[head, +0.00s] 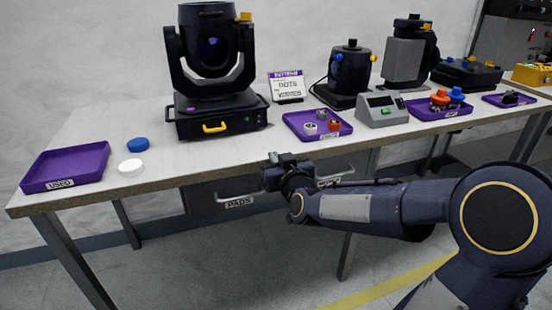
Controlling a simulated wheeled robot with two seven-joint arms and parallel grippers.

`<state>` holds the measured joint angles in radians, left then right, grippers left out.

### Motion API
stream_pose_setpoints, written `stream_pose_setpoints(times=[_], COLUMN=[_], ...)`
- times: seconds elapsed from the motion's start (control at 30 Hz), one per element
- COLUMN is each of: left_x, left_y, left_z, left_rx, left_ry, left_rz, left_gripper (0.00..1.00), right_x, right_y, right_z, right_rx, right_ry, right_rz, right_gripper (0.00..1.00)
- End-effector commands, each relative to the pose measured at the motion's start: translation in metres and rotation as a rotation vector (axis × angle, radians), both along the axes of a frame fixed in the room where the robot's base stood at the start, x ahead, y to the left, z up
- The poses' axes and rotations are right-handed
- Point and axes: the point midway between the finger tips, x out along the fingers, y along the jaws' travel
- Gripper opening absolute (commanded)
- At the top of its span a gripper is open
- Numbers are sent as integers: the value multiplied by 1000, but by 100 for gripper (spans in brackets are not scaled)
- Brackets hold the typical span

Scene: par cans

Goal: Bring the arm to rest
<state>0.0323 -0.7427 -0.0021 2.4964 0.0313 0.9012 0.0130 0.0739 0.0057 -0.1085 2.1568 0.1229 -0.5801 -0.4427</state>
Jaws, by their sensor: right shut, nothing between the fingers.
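My right arm (370,205) reaches in from the right, with its forearm lying roughly level in front of the table's front edge. My right gripper (276,157) is at the end of it, shut and empty, close to the table edge below the purple tray with small parts. The wrist hides part of the drawer front behind it. My left gripper is not in the head view.
The table (225,155) carries a large moving-head lamp (210,60), a purple tray (318,134) with small parts, a grey device (382,111), and an empty USED tray (65,168). Blue (138,144) and white (131,167) discs lie left. Drawer handles (238,201) stick out below.

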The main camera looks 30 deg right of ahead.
Motion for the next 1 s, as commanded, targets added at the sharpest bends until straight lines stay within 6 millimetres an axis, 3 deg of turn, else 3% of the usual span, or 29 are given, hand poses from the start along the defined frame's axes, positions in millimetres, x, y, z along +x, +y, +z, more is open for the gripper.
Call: stream_pose_setpoints(times=[0.4,0.57,0.67,0.8,1.0], left_x=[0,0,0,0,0], left_y=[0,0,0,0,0], left_z=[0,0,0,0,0], left_rx=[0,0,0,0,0], left_ry=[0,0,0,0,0], left_rz=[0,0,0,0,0], left_gripper=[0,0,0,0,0], right_x=[0,-17,-47,-113,-193], right_y=[0,15,38,81,117], right_z=[0,-3,-13,-39,-72], right_rx=[3,65,158,300,414], right_ry=[2,63,173,394,654], right_rz=[3,55,136,256,332], right_gripper=[0,0,0,0,0])
